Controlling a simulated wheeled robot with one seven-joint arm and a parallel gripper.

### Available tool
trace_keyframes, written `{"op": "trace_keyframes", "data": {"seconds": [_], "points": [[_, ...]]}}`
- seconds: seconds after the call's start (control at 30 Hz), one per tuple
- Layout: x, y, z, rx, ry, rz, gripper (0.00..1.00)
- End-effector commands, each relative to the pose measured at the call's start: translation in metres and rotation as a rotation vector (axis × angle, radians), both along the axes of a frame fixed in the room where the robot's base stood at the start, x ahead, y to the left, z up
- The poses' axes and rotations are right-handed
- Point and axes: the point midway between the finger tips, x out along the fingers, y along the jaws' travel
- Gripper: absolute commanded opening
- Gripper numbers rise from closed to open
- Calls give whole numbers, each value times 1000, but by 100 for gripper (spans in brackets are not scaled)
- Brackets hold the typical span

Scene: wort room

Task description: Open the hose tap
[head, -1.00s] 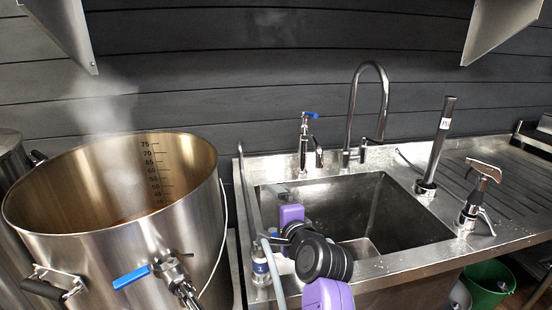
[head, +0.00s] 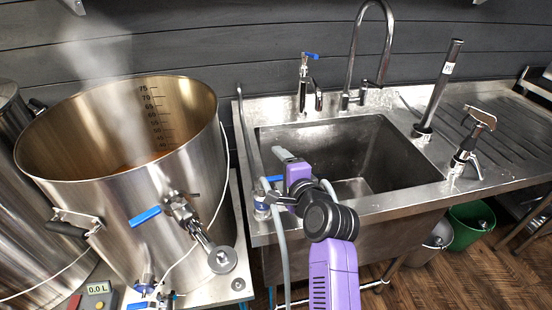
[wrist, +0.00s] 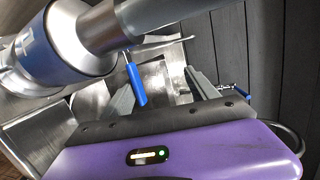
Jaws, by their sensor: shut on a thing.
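The hose tap (head: 261,198) is a metal fitting with a blue band at the left front rim of the sink, beside a grey hose (head: 281,250). Its short blue lever (head: 272,179) shows just left of my gripper (head: 284,172). In the wrist view the blue lever (wrist: 135,84) stands between the grey fingers of my gripper (wrist: 160,95), close against the left one. The fingers are around the lever and hold it. A large metal cylinder (wrist: 68,48), apparently the tap body, fills the upper left there. The lever's contact with the right finger is not clear.
A steaming steel kettle (head: 130,195) with a blue-handled valve (head: 146,216) stands left. The steel sink (head: 375,150) has another blue-levered tap (head: 305,85) and a tall curved faucet (head: 350,60) behind. A green bucket (head: 470,228) is below right.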

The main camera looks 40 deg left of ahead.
Motion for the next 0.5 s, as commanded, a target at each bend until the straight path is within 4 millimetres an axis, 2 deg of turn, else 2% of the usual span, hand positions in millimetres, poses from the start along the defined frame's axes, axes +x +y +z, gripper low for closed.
{"op": "trace_keyframes", "data": {"seconds": [0.03,0.17,0.5], "points": [[5,-4,22,27,-22,-12,35],[1,-12,22,27,-22,-12,30],[-10,-30,21,27,-22,-12,30]]}}
